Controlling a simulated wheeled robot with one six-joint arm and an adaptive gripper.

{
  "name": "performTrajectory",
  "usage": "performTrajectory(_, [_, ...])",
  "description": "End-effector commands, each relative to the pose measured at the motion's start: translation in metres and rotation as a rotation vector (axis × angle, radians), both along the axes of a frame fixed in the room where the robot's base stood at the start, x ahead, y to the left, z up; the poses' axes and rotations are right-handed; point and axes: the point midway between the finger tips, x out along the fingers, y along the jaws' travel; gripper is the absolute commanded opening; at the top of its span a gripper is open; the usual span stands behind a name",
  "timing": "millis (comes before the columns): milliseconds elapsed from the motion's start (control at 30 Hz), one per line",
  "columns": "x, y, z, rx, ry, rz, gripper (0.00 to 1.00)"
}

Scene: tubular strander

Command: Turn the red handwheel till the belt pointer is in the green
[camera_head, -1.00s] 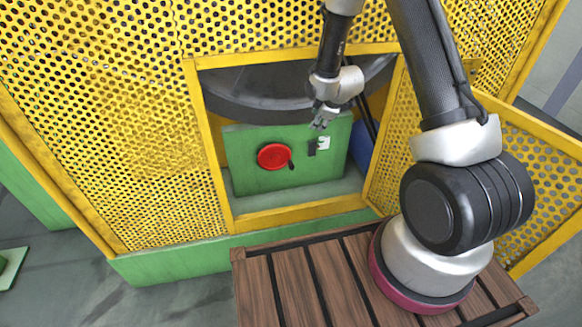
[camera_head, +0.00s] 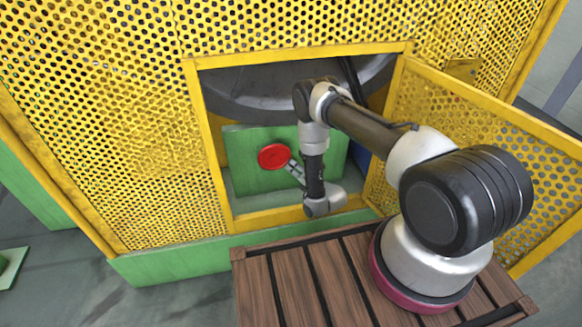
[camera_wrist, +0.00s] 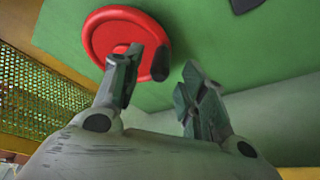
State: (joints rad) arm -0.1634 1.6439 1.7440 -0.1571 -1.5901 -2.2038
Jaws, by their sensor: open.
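The red handwheel (camera_head: 274,156) is mounted on the green panel (camera_head: 250,181) inside the opening. It also shows in the wrist view (camera_wrist: 112,36), with its dark handle (camera_wrist: 161,62) at the lower right of the rim. My gripper (camera_head: 293,167) is at the wheel's lower right. In the wrist view my gripper (camera_wrist: 160,76) is open, with the handle beyond and between the fingertips; I cannot tell whether they touch it. The left finger overlaps the wheel's lower edge. The belt pointer and its green zone are not discernible; my arm covers the panel's right part.
A yellow perforated guard (camera_head: 100,120) surrounds the opening, and an open yellow mesh door (camera_head: 480,140) stands to the right. A large dark drum (camera_head: 250,90) is above the panel. A wooden slatted platform (camera_head: 285,290) lies in front.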

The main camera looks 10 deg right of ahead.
Motion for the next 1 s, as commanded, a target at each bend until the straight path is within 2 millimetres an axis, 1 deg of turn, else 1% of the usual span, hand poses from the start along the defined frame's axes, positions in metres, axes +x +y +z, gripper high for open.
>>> performTrajectory(33, [0.009,0.003,-0.002,0.001,-0.002,0.0,0.42])
performTrajectory(100, [0.019,0.007,-0.004,0.001,-0.001,0.0,0.42])
performTrajectory(233, [0.033,0.011,-0.008,0.001,0.002,-0.002,0.42])
performTrajectory(400, [0.04,0.013,-0.01,0.001,0.003,-0.002,0.42])
performTrajectory(600, [0.041,0.013,-0.01,0.002,0.003,-0.002,0.42])
performTrajectory(833, [0.041,0.013,-0.01,0.002,0.003,-0.002,0.0])
performTrajectory(1000, [0.04,0.013,-0.01,0.002,0.003,-0.002,0.0])
